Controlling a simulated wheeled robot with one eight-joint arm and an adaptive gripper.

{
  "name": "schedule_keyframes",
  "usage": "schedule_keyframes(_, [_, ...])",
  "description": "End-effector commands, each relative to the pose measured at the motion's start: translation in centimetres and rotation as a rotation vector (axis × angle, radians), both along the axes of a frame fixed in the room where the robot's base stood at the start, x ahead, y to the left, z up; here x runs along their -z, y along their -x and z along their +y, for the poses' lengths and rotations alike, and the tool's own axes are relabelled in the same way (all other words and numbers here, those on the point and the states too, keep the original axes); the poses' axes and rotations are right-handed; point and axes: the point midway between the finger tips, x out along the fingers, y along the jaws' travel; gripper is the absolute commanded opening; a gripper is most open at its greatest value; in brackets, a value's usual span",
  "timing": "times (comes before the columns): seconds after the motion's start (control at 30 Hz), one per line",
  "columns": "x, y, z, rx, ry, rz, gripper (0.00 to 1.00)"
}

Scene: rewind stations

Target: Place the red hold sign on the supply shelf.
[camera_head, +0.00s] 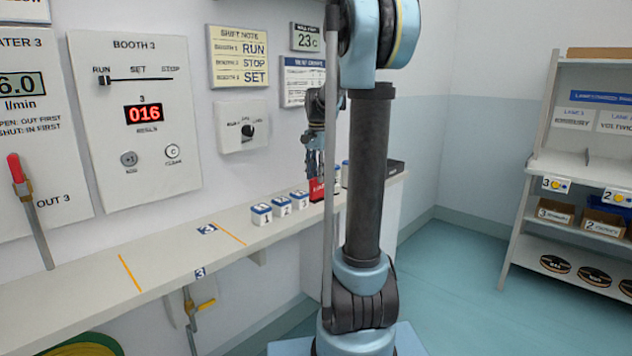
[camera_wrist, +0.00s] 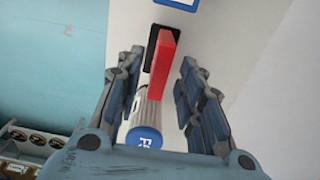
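The red hold sign (camera_head: 317,189) stands on the long wall ledge (camera_head: 178,250), past the small white-and-blue blocks. In the wrist view the red sign (camera_wrist: 165,62) shows as a narrow upright plate with a black part beside it. My gripper (camera_head: 315,172) points down just above the sign. In the wrist view my gripper (camera_wrist: 160,70) has its fingers apart, one on each side of the sign, with visible gaps. What looks like the supply shelf (camera_head: 530,170) stands at the right, with signs, bins and spools on it.
Several white-and-blue blocks (camera_head: 282,207) line the ledge close to the sign. A white cylinder with a blue cap (camera_wrist: 145,136) is beside the sign, between my fingers' lower part in view. The blue floor (camera_head: 465,275) between ledge and shelf is clear.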

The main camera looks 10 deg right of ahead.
Motion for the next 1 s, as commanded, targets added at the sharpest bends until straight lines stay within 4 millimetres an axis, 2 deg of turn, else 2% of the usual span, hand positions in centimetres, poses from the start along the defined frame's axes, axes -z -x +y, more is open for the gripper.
schedule_keyframes(0.3, [-5.8, 0.0, 0.0, 0.0, 0.0, 0.0, 0.35])
schedule_keyframes(0.5, [-8.5, -0.1, 0.0, 0.0, 0.0, 0.0, 0.35])
schedule_keyframes(0.63, [-9.4, -0.1, 0.0, 0.0, 0.0, 0.0, 0.35])
schedule_keyframes(0.83, [-9.6, 0.2, 0.0, -0.004, 0.0, -0.001, 0.35])
schedule_keyframes(0.93, [-9.3, 1.4, 0.0, -0.03, 0.0, -0.006, 0.35])
schedule_keyframes(1.0, [-8.8, 2.9, 0.1, -0.065, 0.0, -0.013, 0.35])
